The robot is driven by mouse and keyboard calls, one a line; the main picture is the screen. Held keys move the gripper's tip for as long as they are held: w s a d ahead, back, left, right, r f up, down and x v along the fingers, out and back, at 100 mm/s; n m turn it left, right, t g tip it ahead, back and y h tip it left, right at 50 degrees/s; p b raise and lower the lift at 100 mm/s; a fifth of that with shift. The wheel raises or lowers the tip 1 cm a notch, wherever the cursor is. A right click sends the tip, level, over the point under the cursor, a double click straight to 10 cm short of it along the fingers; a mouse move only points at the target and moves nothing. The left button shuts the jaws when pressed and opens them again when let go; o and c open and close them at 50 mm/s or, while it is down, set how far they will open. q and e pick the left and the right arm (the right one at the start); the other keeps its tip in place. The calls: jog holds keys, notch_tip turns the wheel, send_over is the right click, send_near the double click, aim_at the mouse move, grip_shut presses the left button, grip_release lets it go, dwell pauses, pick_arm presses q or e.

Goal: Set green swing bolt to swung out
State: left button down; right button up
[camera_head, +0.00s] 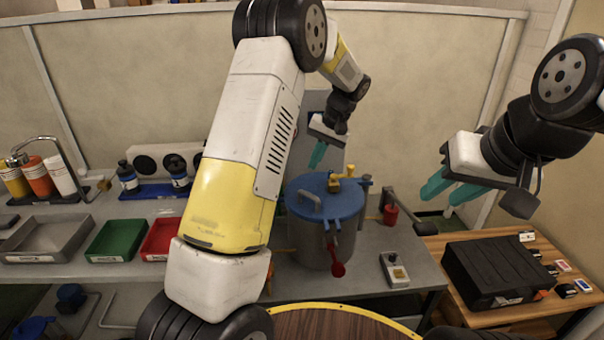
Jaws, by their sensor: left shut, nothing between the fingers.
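The sealed cylinder is a grey vessel (312,243) with a blue lid (318,208), standing upright on the grey bench. A yellow fitting (342,179) sits on the lid, and a red round-ended piece (338,269) hangs at the vessel's front. I cannot make out a green swing bolt; my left arm covers part of the view left of the vessel. My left gripper (317,155) is shut and empty, above the back of the lid, apart from it as far as I can tell. My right gripper (449,190) is open and empty, in the air to the right of the vessel.
A red cylinder with a dark lever (391,215) is right of the vessel. A grey button box (394,269) lies in front of it. Grey (45,238), green (117,240) and red (160,238) trays are left. A black case (497,270) rests on the wooden table.

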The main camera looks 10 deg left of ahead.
pick_arm(q)
jog(key=shift+w+f, duration=0.35)
jog(key=shift+w, duration=0.05)
jog(key=shift+f, duration=0.1)
jog(key=x, duration=1)
jog(key=shift+s+a+f, duration=0.1)
jog(key=a, duration=0.2)
jog(key=shift+a+r, duration=0.2)
jog(key=shift+a, duration=0.7)
jog(key=shift+a, duration=0.1)
